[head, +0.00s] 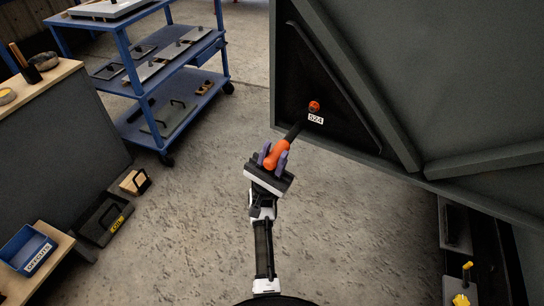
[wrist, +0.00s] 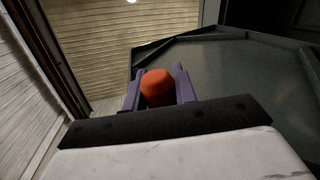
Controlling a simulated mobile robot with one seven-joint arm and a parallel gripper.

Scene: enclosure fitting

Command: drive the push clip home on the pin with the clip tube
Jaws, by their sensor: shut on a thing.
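My gripper (head: 274,155) has purple fingers shut on the orange handle of the clip tube (head: 277,152). The tube's black shaft points up and right toward the dark panel. The push clip (head: 314,106) is a small orange-red round piece on that panel, just above a white label. The shaft's tip appears a little below and left of the clip; I cannot tell the gap in depth. The pin is not seen apart from the clip. In the wrist view the orange handle end (wrist: 157,88) sits between the fingers; shaft and clip are hidden.
The dark panel (head: 300,60) belongs to a large grey enclosure (head: 430,90) with raised ribs on the right. A blue shelf cart (head: 130,75) stands back left. A workbench (head: 40,85) and an offcuts bin (head: 27,250) are at left. Open floor (head: 180,220) lies between.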

